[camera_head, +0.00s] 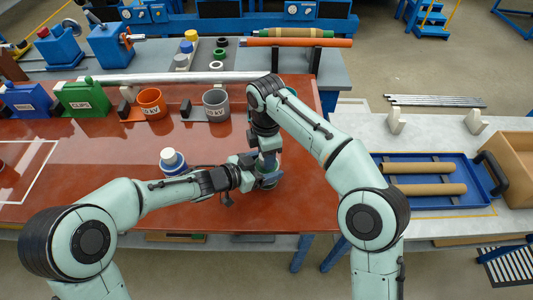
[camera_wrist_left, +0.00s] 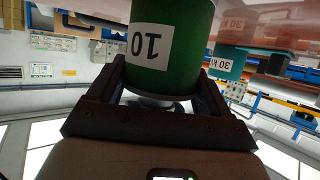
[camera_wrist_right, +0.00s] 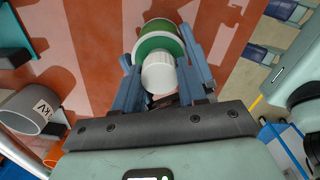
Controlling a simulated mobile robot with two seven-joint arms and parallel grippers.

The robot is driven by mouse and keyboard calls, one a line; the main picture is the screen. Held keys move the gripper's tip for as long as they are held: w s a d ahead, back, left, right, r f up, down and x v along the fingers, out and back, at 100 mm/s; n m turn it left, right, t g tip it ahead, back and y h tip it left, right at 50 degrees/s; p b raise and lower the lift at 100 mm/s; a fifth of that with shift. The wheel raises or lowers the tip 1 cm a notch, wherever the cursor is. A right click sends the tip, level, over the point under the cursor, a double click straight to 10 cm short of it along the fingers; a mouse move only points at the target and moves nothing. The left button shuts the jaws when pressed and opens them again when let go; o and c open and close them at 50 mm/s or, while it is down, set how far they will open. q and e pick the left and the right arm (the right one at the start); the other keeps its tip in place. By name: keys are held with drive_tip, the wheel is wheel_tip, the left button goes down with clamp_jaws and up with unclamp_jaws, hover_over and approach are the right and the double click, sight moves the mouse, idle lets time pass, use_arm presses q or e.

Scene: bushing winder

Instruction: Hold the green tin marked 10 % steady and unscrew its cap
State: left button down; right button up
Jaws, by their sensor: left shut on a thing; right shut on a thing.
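The green tin (camera_wrist_left: 170,35) is upright on the red-brown table, with a white label reading 10 that appears upside down in the left wrist view. My left gripper (camera_wrist_left: 160,85) is shut around the tin's side. The tin's green top with its white cap (camera_wrist_right: 158,75) shows in the right wrist view. My right gripper (camera_wrist_right: 158,88) is above the tin, pointing down, and is shut on the white cap. In the head view the grippers mostly hide the tin, and the cap cannot be made out there. Whether the cap is loose cannot be told.
A blue tin with a white cap (camera_head: 173,161) stands left of the grippers. An orange cup (camera_head: 151,103), a grey cup (camera_head: 215,104) and a green can (camera_head: 84,98) stand farther back. A blue tray (camera_head: 440,203) with brown rolls lies at right.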

drive_tip(key=n, duration=0.5)
drive_tip(key=shift+r, duration=0.2)
idle(0.4)
drive_tip(key=shift+r, duration=0.9)
drive_tip(key=shift+r, duration=2)
use_arm(q)
unclamp_jaws()
